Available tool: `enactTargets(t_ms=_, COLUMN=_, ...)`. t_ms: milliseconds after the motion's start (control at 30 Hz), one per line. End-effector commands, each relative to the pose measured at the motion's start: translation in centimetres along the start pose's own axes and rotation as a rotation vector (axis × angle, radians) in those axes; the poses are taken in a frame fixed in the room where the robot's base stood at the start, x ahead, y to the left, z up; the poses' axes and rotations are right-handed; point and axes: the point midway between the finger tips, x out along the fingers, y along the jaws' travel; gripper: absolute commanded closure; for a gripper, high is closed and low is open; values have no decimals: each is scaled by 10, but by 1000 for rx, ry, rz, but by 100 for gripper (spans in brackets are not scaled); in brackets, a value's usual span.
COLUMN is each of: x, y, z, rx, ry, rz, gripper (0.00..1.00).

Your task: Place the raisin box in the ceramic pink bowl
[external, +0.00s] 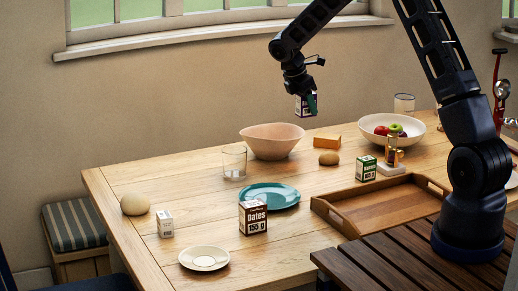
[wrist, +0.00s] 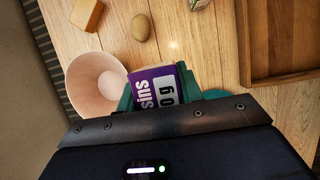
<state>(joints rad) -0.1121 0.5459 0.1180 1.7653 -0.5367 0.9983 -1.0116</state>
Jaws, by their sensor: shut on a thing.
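My gripper (external: 306,101) is shut on the raisin box (external: 303,108), a small purple and white box. It holds the box in the air above the table, above and slightly right of the pink bowl. In the wrist view the box (wrist: 155,89) shows purple with part of its lettering, between the green fingertips of my gripper (wrist: 158,92). The ceramic pink bowl (external: 272,142) stands on the table near its back edge and looks empty. It also shows in the wrist view (wrist: 92,78), left of the box and partly hidden by it and my gripper.
A glass (external: 234,162), an orange block (external: 327,141) and a potato-like item (external: 329,158) stand near the bowl. A teal plate (external: 262,193), a dates box (external: 253,218) and a wooden tray (external: 350,215) are in front. A fruit bowl (external: 420,127) stands right.

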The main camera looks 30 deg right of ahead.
Motion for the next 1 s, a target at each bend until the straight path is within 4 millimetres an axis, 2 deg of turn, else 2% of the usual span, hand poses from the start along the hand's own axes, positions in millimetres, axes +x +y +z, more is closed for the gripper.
enactTargets(t_ms=167, x=-5, y=48, z=-5, rx=-1, ry=-1, rz=2, gripper=89)
enactTargets(t_ms=400, x=-13, y=125, z=-11, rx=-4, ry=-2, rz=5, gripper=89)
enactTargets(t_ms=500, x=-15, y=150, z=-12, rx=-6, ry=-1, rz=6, gripper=89)
enactTargets(t_ms=700, x=-18, y=180, z=-14, rx=-9, ry=0, rz=5, gripper=89)
enactTargets(t_ms=867, x=-14, y=188, z=-16, rx=-10, ry=1, rz=3, gripper=89)
enactTargets(t_ms=1000, x=6, y=188, z=-24, rx=-11, ry=0, rz=2, gripper=89)
